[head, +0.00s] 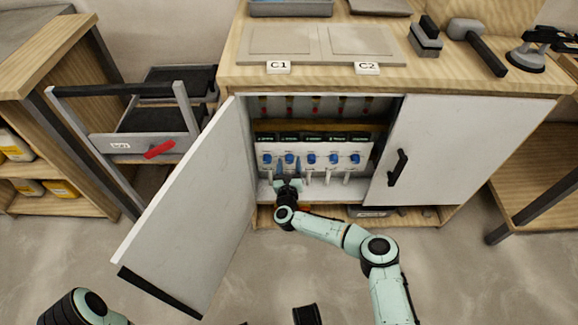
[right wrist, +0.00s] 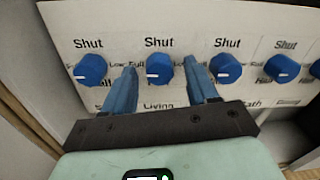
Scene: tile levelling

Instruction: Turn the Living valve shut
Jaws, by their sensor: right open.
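The Living valve is a blue knob (right wrist: 160,70) on a white panel (right wrist: 120,22) with "Shut" printed above it and "Living" below. Its white mark points to the left in the right wrist view, not up at "Shut". In the head view the knob (head: 289,159) is second from the left in the open cabinet. My right gripper (right wrist: 162,76) is open, with one blue finger on each side of this knob. It also shows in the head view (head: 288,168). I see a gap between each finger and the knob.
Neighbouring blue knobs (right wrist: 91,68) and (right wrist: 226,68) sit close outside the fingers. The left cabinet door (head: 195,205) stands open beside my arm; the right door (head: 440,150) is closed. Tiles (head: 280,40) and tools lie on the top.

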